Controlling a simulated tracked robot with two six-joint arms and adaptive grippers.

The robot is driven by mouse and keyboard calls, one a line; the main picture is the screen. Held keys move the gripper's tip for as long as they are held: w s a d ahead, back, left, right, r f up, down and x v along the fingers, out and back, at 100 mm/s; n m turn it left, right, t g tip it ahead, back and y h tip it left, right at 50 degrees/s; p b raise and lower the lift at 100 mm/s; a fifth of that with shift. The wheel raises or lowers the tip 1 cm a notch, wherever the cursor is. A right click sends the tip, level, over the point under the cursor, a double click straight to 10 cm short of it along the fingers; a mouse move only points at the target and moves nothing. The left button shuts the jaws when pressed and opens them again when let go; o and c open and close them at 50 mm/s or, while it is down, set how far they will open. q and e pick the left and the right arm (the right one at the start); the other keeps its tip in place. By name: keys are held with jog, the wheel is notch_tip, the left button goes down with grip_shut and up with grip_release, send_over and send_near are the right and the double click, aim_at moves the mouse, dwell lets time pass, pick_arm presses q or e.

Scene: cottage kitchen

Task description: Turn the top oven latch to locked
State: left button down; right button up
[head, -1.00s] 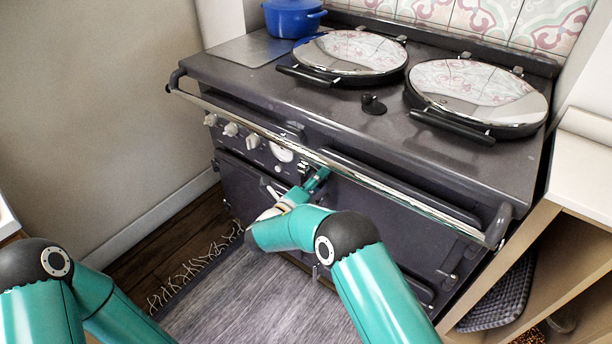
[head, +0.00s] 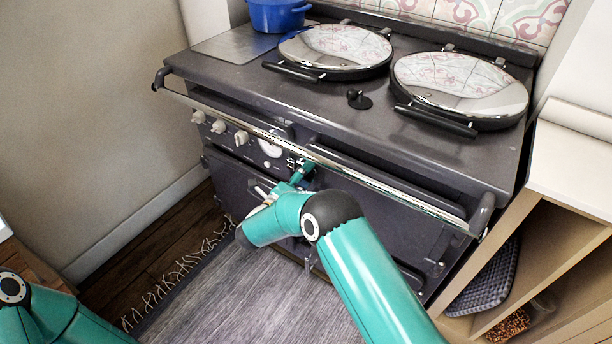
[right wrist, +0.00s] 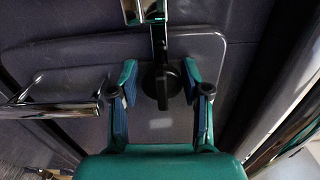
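The top oven latch (right wrist: 162,84) shows in the right wrist view as a dark rounded piece with a narrow upright bar, in line with a chrome catch (right wrist: 143,10) at the top edge. My right gripper (right wrist: 160,72) is open, one finger on each side of the latch, with a visible gap on both sides. In the head view my right gripper (head: 301,177) is at the oven front under the chrome rail, and it largely hides the latch. Whether the latch counts as locked cannot be told. My left gripper is out of view; only part of that arm shows.
The chrome rail (head: 330,165) runs across the range front, just above my right gripper. Control knobs (head: 218,127) are to its left. A chrome bar (right wrist: 50,110) lies left of the fingers in the wrist view. A rug (head: 240,295) covers the floor.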

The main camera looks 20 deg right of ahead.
jog(key=shift+o, duration=1)
jog(key=shift+d, duration=0.1)
jog(key=shift+s, duration=0.1)
jog(key=v, duration=1.2)
